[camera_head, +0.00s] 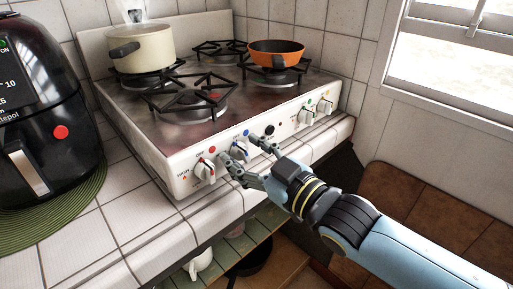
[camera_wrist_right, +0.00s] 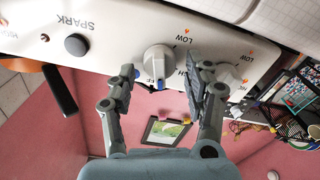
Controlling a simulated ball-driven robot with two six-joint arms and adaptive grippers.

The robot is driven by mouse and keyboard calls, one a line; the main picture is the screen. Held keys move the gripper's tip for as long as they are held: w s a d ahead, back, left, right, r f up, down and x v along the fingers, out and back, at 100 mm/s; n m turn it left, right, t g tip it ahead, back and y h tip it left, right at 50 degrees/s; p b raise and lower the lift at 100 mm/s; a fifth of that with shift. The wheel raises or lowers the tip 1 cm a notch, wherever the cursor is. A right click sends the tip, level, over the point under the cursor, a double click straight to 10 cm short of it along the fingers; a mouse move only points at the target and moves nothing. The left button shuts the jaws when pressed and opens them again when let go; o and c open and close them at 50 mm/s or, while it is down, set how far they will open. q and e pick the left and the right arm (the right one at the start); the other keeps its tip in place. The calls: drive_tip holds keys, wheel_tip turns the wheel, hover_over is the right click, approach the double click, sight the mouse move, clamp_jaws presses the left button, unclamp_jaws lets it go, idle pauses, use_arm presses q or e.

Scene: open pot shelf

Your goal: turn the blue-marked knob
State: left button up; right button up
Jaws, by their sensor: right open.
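The blue-marked knob (camera_head: 240,151) is a white knob on the stove's front panel, under a blue dot. My right gripper (camera_head: 238,147) is open, with one finger on each side of this knob. In the right wrist view, the knob (camera_wrist_right: 158,59) sits between the open fingertips of the right gripper (camera_wrist_right: 161,66), and its blue mark is toward the gripper. Gaps show at the knob's sides, though I cannot tell whether a fingertip touches it. My left gripper is not in view.
A red-marked knob (camera_head: 205,171) is close on the left. A black spark button (camera_wrist_right: 76,45) and other knobs (camera_head: 305,116) lie along the panel. A cream pot (camera_head: 148,50) and orange pan (camera_head: 277,48) stand on the stove. A black fryer (camera_head: 50,120) stands left.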

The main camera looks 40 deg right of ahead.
drive_tip(key=s, duration=1.1)
drive_tip(key=shift+s+d, duration=0.4)
drive_tip(key=shift+d, duration=0.05)
drive_tip(key=shift+c, duration=0.3)
clamp_jaws()
idle(0.5)
